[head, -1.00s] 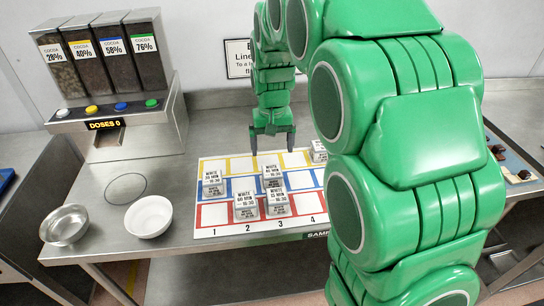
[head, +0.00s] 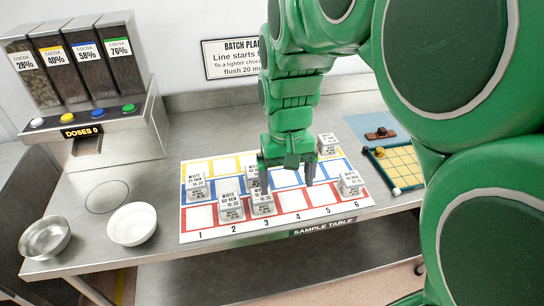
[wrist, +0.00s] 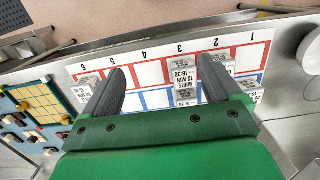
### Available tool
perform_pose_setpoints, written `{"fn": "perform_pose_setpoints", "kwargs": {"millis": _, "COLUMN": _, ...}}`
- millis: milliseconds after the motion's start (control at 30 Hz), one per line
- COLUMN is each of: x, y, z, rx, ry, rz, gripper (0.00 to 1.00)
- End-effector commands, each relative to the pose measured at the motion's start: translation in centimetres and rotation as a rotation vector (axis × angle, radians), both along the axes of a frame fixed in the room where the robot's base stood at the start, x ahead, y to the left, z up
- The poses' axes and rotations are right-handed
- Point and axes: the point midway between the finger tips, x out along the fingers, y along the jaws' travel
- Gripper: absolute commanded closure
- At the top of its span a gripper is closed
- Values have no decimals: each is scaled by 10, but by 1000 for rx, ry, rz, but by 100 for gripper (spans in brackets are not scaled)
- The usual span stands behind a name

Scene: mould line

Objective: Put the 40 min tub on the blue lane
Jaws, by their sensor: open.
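Several white tubs stand on the lane board (head: 295,200). One (head: 252,178) on the blue lane, around column 3, is partly hidden by my gripper; its label may read 40 min, but I cannot be sure. Two stand on the red lane, at column 2 (head: 231,208) and column 3 (head: 262,204). One (head: 197,185) is on blue at column 1, one (head: 327,144) at the far yellow end, one (head: 349,184) at column 6. My gripper (head: 287,178) is open, pointing down over the board. In the wrist view a tub (wrist: 185,82) shows between the fingers, nearer the right one.
The cocoa dispenser (head: 90,90) stands at the left. A white bowl (head: 133,224) and a metal bowl (head: 45,238) sit at the front left. A yellow gridded tray (head: 398,166) lies right of the board. Blue cells around columns 4 and 5 look clear.

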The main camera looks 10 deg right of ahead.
Motion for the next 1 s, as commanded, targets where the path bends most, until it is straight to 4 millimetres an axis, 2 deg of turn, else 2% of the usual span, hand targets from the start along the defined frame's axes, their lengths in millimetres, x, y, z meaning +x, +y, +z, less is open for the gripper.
{"fn": "perform_pose_setpoints", "kwargs": {"millis": 33, "x": -15, "y": -2, "z": 2, "rx": 1, "ry": 1, "rz": -1, "gripper": 9}}
{"fn": "perform_pose_setpoints", "kwargs": {"millis": 400, "x": -117, "y": -13, "z": -3, "rx": 0, "ry": 43, "rz": 3, "gripper": 9}}
{"fn": "perform_pose_setpoints", "kwargs": {"millis": 600, "x": -158, "y": -17, "z": -9, "rx": -2, "ry": 59, "rz": 3, "gripper": 9}}
{"fn": "perform_pose_setpoints", "kwargs": {"millis": 767, "x": -172, "y": -17, "z": -12, "rx": -1, "ry": 65, "rz": 5, "gripper": 9}}
{"fn": "perform_pose_setpoints", "kwargs": {"millis": 1000, "x": -174, "y": -17, "z": -13, "rx": 0, "ry": 67, "rz": 6, "gripper": 9}}
